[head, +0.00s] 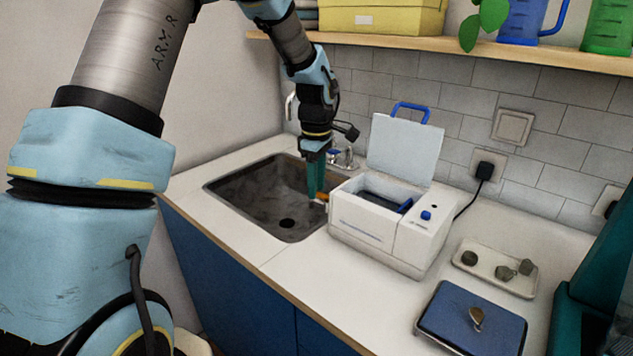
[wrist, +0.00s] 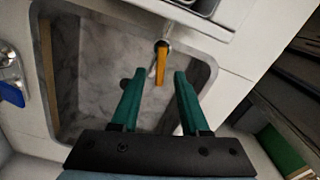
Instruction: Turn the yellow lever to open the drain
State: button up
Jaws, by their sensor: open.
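In the head view my gripper (head: 317,188) hangs beside the left wall of the white machine (head: 360,226). The lever is a small orange spot (head: 321,198) there, partly hidden by the fingers.
The grey sink (head: 245,195) lies left of the machine, with a tap (head: 343,157) behind it. The machine's lid (head: 405,150) stands open. A tray of small items (head: 495,268) and a blue pad (head: 472,318) lie on the counter to the right.

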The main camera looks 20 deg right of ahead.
jog(key=shift+f, duration=0.25)
grip_shut()
dwell(0.5)
